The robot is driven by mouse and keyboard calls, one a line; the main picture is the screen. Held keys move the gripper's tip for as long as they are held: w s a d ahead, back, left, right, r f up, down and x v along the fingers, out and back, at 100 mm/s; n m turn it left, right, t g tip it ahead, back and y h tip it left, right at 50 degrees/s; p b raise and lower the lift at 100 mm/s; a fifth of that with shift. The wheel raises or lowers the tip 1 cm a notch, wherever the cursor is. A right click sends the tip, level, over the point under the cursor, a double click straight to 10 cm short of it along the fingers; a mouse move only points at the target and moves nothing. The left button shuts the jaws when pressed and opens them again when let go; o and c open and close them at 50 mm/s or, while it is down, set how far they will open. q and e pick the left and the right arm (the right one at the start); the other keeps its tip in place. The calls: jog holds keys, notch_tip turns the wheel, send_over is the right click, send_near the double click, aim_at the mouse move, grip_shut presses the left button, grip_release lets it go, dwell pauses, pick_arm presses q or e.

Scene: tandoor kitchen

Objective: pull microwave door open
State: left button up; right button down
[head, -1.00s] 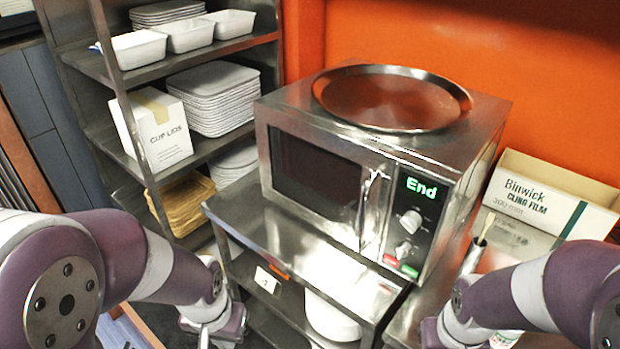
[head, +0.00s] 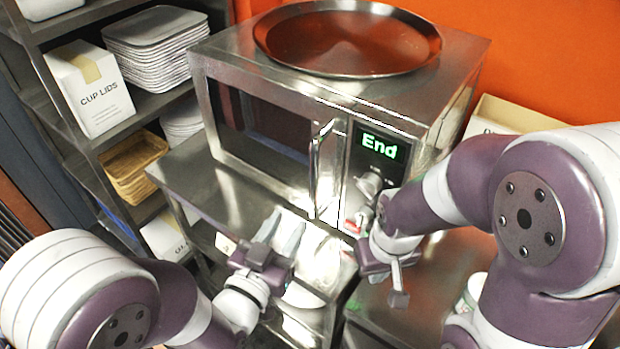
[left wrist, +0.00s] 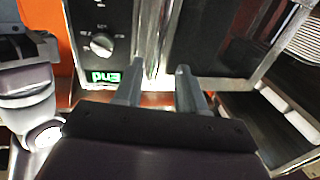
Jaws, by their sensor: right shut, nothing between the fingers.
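The silver microwave (head: 225,150) stands on a steel table, its dark-windowed door (head: 262,125) shut and its display reading End. The upright metal handle (head: 314,170) is on the door's right side, beside the control panel. My left gripper (head: 285,222) is open and empty, below and in front of the handle, fingers pointing towards the microwave. In the left wrist view the handle (left wrist: 150,35) appears ahead, between the lines of my two open fingers (left wrist: 157,78), not gripped. My right gripper (head: 398,292) is shut and empty, low in front of the panel's lower right, pointing downward.
A round metal tray (head: 345,40) lies on top of the microwave. A shelf rack with a cup lids box (head: 92,90), stacked white trays (head: 155,50) and brown baskets (head: 132,165) stands left. The cling film box (head: 500,115) is partly hidden behind my right arm.

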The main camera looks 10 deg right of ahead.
aim_at(312, 187)
pick_arm(q)
jog(key=p+x, duration=0.1)
jog(key=x, duration=1.1)
jog(key=shift+w+f, duration=0.1)
grip_shut()
